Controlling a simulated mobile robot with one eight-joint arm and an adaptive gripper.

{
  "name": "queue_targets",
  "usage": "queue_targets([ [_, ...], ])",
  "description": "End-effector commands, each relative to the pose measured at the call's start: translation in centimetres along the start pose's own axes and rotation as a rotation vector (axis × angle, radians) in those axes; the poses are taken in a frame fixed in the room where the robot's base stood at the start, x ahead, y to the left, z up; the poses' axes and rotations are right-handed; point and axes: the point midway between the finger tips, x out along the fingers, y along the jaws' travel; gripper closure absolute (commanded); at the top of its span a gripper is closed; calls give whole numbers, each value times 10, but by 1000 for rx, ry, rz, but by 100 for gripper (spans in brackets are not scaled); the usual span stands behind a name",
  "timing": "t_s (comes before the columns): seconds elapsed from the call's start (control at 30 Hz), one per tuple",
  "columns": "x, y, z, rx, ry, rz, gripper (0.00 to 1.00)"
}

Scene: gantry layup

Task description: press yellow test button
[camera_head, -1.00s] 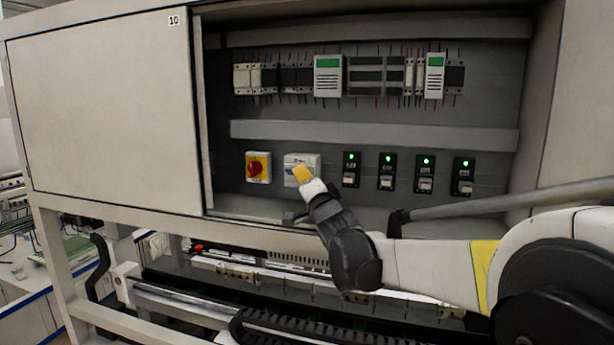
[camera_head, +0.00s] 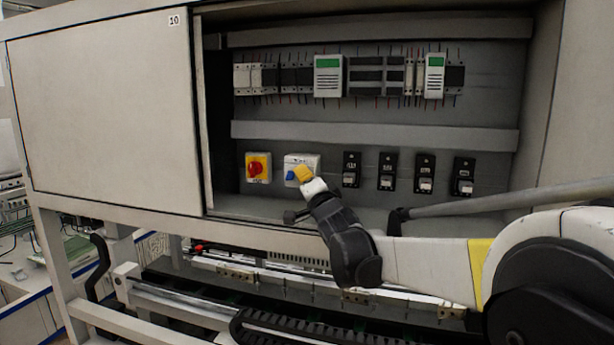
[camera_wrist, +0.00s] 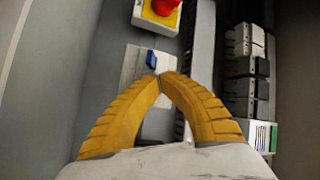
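A white device (camera_head: 302,159) with a blue lever (camera_head: 290,175) is mounted low on the cabinet's back panel. It also shows in the wrist view (camera_wrist: 132,68), with its blue lever (camera_wrist: 152,60) just beyond my fingertips. I cannot make out a yellow test button; my fingers cover part of the device's face. My gripper (camera_head: 302,173) has yellow fingers whose tips meet at the device's front. In the wrist view my gripper (camera_wrist: 158,75) is shut with nothing between the tips. Whether the tips touch the device is unclear.
A red rotary switch on a yellow plate (camera_head: 258,168) is left of the device. Several black switches (camera_head: 387,171) are to the right, their indicators dark. Terminal modules (camera_head: 328,76) run above. The cabinet's sliding door (camera_head: 100,115) covers the left side.

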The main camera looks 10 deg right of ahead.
Motion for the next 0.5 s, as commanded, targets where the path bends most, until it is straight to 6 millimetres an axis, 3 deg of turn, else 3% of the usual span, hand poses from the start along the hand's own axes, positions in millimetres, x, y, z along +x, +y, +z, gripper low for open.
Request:
queue_targets([
  [0.5, -13, -6, 6, 0, 0, 0, 100],
])
